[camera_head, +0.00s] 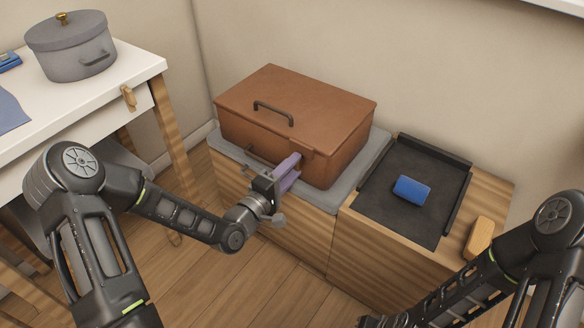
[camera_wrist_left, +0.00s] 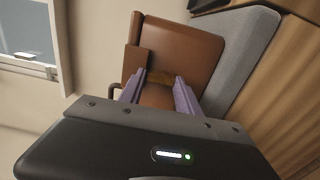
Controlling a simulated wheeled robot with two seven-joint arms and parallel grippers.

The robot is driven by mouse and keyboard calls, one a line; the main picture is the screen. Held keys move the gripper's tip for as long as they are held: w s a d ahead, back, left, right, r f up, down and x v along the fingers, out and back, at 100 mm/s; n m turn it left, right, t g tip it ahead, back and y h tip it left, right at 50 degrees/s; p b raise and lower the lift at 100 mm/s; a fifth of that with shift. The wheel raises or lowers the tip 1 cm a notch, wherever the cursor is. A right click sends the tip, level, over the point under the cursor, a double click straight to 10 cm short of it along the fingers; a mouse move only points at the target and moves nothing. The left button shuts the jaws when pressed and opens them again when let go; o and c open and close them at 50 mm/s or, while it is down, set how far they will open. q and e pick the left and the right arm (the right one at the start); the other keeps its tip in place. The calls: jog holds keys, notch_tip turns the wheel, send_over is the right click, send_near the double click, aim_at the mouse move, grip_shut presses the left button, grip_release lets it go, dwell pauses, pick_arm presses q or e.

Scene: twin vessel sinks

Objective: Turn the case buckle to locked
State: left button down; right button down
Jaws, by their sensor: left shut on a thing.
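A brown case (camera_head: 295,105) with a dark top handle sits closed on a grey slab, its front facing me. A brown buckle (camera_head: 303,148) is on the case's front, near the lid edge. My left gripper (camera_head: 294,162) has purple fingers and reaches up to the buckle from the front left. In the left wrist view the two fingers stand on either side of a golden-brown piece of the buckle (camera_wrist_left: 164,78), shut on it. The fingers partly hide the buckle, and I cannot read its exact angle.
A black tray (camera_head: 433,215) holding a blue block (camera_head: 411,190) lies right of the case. A wooden block (camera_head: 478,238) is at the cabinet's right. A white table (camera_head: 130,72) with a grey pot (camera_head: 72,50) stands at left. Floor in front is clear.

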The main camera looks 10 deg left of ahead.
pick_arm(q)
jog(key=c, duration=0.8)
grip_release()
jog(key=shift+c, duration=0.2)
jog(key=p+v, duration=0.1)
jog(key=v, duration=0.7)
jog(key=shift+p, duration=0.3)
